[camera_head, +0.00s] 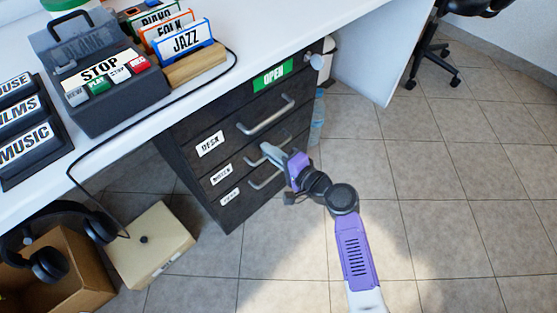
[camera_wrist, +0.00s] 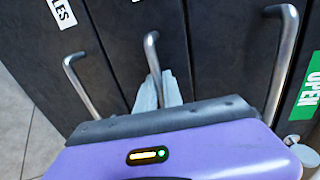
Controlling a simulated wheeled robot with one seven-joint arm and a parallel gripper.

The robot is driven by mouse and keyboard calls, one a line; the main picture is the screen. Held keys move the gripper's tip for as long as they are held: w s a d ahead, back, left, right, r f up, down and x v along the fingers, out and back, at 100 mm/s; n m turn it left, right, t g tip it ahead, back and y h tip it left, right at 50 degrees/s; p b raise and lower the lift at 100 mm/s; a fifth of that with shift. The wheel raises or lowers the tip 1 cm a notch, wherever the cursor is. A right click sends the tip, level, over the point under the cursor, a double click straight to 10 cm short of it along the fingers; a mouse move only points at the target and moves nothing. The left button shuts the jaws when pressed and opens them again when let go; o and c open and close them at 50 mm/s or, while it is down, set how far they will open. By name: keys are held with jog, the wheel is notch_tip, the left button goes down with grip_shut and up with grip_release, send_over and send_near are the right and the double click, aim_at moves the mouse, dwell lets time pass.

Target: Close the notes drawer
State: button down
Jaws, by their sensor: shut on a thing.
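The dark drawer cabinet (camera_head: 228,150) under the desk has three stacked drawers with grey bar handles. The middle drawer (camera_head: 230,172) has a white label (camera_head: 220,175) that is too small to read surely; by its place it seems to be the notes drawer. My gripper (camera_head: 271,152) is shut on the middle handle (camera_wrist: 151,48). Its pale fingers (camera_wrist: 159,92) are at this handle in the wrist view, and my purple gripper body hides its near end. The middle drawer looks about level with its neighbours; I cannot tell if a small gap is left.
The top drawer's handle (camera_head: 267,115) and the bottom drawer's handle (camera_head: 268,179) are close on either side. A green OPEN sign (camera_head: 272,76) is above. A beige box (camera_head: 150,245) and headphones (camera_head: 48,262) are at lower left. Tiled floor (camera_head: 450,200) at right is clear.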

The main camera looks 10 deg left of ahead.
jog(key=shift+w+a, duration=0.1)
jog(key=c, duration=1.8)
grip_release()
jog(key=shift+r, duration=0.1)
jog(key=shift+f+p+v, duration=0.1)
jog(key=shift+p+v, duration=0.65)
jog(key=shift+v, duration=1.2)
jog(key=shift+f+p+v, duration=0.15)
jog(key=shift+p+v, duration=0.6)
jog(key=shift+v, duration=1.2)
